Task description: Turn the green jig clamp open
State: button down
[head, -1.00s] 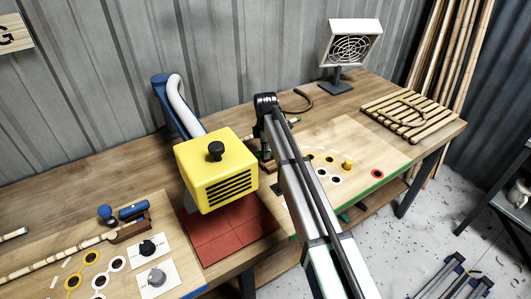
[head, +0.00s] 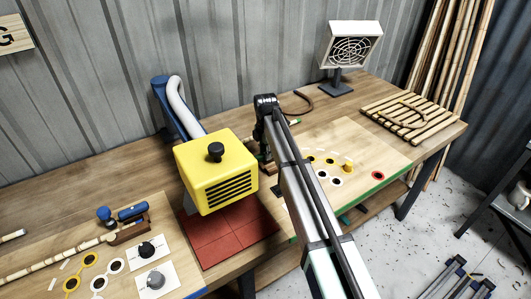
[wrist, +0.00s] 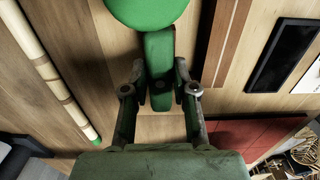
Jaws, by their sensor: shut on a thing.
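The green jig clamp shows in the wrist view as a round green knob (wrist: 146,8) and a green bar (wrist: 159,68) running down from it. My gripper (wrist: 161,88) is shut on the green bar, with one finger on each side of it. The lower end of the bar sits between the fingers. In the head view my arm hides the clamp and most of my gripper. The jig board (head: 391,151), with a green front edge, lies beneath and to the right of my arm.
A rattan pole (wrist: 55,72) with a green end lies left of the clamp in the wrist view. A yellow machine (head: 216,172) stands close left of my arm over a red mat (head: 228,232). A fan (head: 349,45) and a slatted rack (head: 408,111) are at the back right.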

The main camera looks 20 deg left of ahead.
jog(key=c, duration=0.9)
grip_release()
notch_tip(320, 180, up, 12)
